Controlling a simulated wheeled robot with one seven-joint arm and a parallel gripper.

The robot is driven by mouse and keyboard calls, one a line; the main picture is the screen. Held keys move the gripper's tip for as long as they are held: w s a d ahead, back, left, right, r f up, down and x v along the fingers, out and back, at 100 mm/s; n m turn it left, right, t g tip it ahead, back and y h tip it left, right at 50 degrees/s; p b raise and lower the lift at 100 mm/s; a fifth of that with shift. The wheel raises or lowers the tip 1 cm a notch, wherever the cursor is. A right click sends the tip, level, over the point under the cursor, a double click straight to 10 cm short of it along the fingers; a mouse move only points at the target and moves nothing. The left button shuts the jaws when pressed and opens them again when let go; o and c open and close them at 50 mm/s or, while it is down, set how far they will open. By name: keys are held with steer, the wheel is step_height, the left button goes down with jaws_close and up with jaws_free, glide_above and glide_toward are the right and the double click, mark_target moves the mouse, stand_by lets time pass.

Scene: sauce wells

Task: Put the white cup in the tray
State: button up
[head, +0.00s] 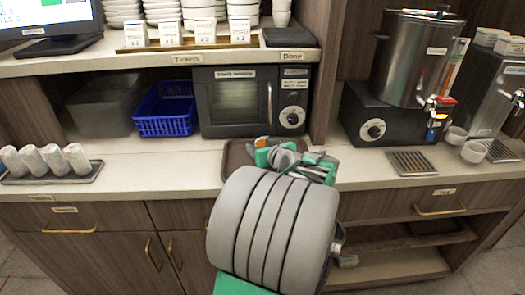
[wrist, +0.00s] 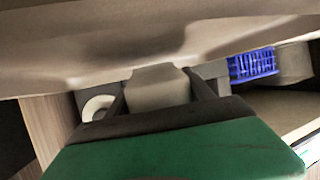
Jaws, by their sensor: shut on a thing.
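My gripper (head: 290,158) is over the counter in front of the microwave, mostly covered by my own arm in the head view. In the wrist view my gripper (wrist: 158,97) is shut on a pale, shaded thing (wrist: 158,80), which I take to be the white cup. The gripper hides most of the cup, and I cannot make it out in the head view. The brown tray (head: 233,156) lies on the counter, partly behind my gripper. The gripper is over or beside the tray; I cannot tell the gap between cup and tray.
The microwave (head: 238,95) stands behind the gripper, with the blue basket (head: 166,112) to its left. Two small cups (head: 473,152) are at the right by the drink machines. A drip grate (head: 411,163) lies right of the tray.

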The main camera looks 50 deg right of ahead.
steer(key=shift+f, duration=0.7)
steer(key=shift+f, duration=0.25)
steer(key=o, duration=1.8)
steer(key=shift+c, duration=0.2)
steer(key=shift+r, duration=0.25)
steer(key=shift+s+a+r, duration=0.1)
steer(key=shift+s, duration=0.25)
steer(key=v, duration=1.1)
steer(key=shift+s+a, duration=0.1)
steer(key=shift+a, duration=0.1)
